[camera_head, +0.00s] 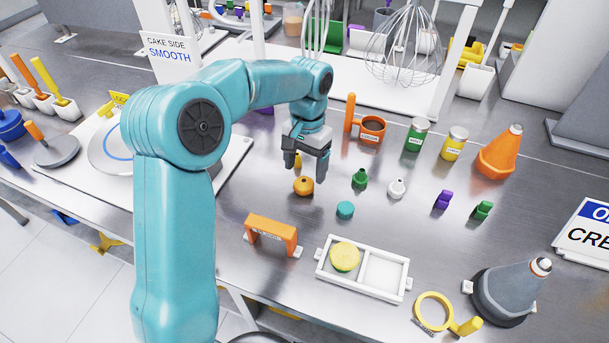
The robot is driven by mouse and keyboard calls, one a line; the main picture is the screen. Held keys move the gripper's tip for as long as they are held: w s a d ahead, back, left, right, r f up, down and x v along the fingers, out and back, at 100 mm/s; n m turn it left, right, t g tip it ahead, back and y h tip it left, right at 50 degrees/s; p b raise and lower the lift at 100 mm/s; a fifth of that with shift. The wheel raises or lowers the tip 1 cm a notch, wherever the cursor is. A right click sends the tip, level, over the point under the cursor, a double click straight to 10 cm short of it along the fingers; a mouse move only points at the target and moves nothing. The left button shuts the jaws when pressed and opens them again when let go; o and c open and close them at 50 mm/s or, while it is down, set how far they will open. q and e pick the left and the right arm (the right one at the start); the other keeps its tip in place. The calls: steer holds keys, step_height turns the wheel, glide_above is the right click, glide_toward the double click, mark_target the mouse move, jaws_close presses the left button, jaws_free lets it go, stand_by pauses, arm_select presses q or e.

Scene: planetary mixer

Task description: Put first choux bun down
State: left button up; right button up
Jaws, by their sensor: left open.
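My left gripper (305,170) points down over the steel table, its two fingers apart with nothing seen between them. A small orange piece with a knob on top (303,187) is just below the fingertips in the picture; I cannot tell if they touch it. A round yellow piece (344,256), which looks most like the choux bun, lies in the left compartment of a white two-part tray (362,286). The tray's right compartment is empty. The gripper is behind the tray and apart from the yellow piece. My right gripper does not show.
Small green (360,179), white (397,188) and teal (345,210) pieces stand right of the gripper. An orange stand (271,234) is left of the tray. An orange cone (499,153) and a grey cone (505,291) are at the right. A wire whisk (402,50) hangs behind.

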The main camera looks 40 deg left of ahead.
arm_select(q)
step_height(320, 180, up, 7)
steer(key=shift+w+a+p, duration=0.2)
steer(key=shift+w+p, duration=0.25)
steer(key=shift+o, duration=0.6)
steer(key=shift+r, duration=0.3)
steer(key=s+r+n+t+y, duration=0.1)
steer(key=s+n+y, duration=0.1)
steer(key=n, duration=0.9)
steer(key=p, duration=0.1)
glide_above(304, 181)
steer(key=shift+n+t, duration=0.3)
steer(key=shift+t, duration=0.1)
steer(key=f, duration=0.6)
steer(key=shift+s+d+f, duration=0.1)
steer(key=shift+s+f, duration=0.2)
steer(key=shift+s, duration=0.1)
steer(key=shift+w+f, duration=0.15)
steer(key=shift+f, duration=0.5)
steer(key=f, duration=0.5)
steer(key=shift+w+p, duration=0.3)
steer(key=shift+w, duration=0.05)
steer(key=shift+s, duration=0.1)
steer(key=c, duration=1.2)
